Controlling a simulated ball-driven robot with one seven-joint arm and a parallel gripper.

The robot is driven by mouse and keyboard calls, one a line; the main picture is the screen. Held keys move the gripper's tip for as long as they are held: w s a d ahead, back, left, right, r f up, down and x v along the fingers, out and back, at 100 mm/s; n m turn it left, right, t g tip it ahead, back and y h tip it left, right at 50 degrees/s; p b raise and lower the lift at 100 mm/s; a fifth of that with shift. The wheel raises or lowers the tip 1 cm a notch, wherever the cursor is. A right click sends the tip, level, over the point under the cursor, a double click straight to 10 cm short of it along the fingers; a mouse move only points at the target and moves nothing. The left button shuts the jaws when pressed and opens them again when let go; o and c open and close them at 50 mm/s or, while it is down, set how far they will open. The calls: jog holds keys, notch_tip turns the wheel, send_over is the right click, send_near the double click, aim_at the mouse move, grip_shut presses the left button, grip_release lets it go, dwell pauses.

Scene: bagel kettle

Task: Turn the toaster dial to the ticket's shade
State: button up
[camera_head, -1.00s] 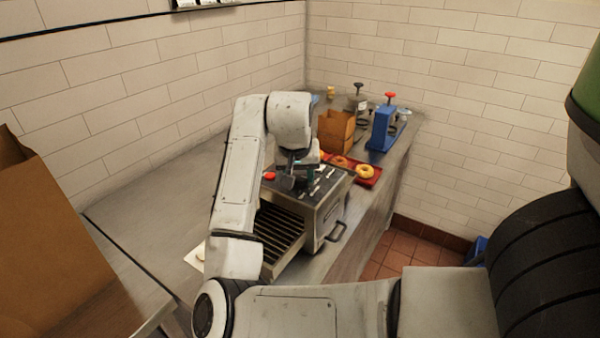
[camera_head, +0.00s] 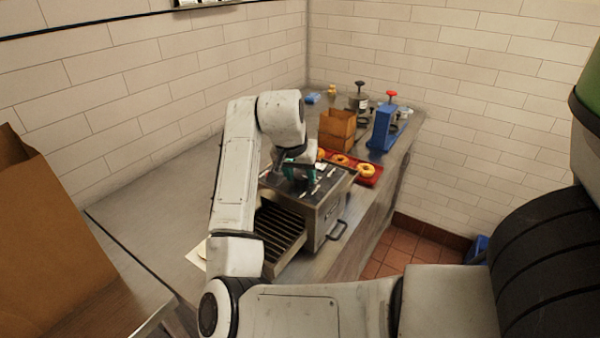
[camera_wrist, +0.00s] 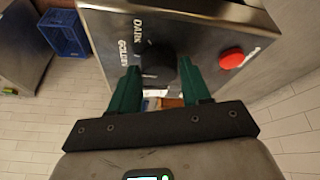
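The steel toaster (camera_head: 332,208) stands on the counter with its slatted rack (camera_head: 280,230) at the front. In the wrist view its panel carries a black round dial (camera_wrist: 158,68), with the printed words DARK and GOLDEN to the dial's left. Other markings and the dial's pointer are hidden or too unclear to read. My gripper (camera_head: 297,172) is over the toaster. In the wrist view its green fingers (camera_wrist: 160,80) are spread, one on each side of the dial; I cannot tell whether they touch it. Papers (camera_head: 205,3) on a wall rail are cut off and unreadable.
A red button (camera_wrist: 232,58) is right of the dial. A red tray (camera_head: 370,180) with bagels, an open brown box (camera_head: 337,130) and a blue press (camera_head: 382,130) stand behind the toaster. A large cardboard box (camera_head: 45,245) is at left. The counter's left stretch is clear.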

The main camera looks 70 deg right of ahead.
jog(key=o, duration=0.3)
jog(key=shift+o, duration=0.2)
jog(key=b+v, duration=0.1)
jog(key=v, duration=0.9)
jog(key=shift+r, duration=0.4)
jog(key=shift+a, duration=0.15)
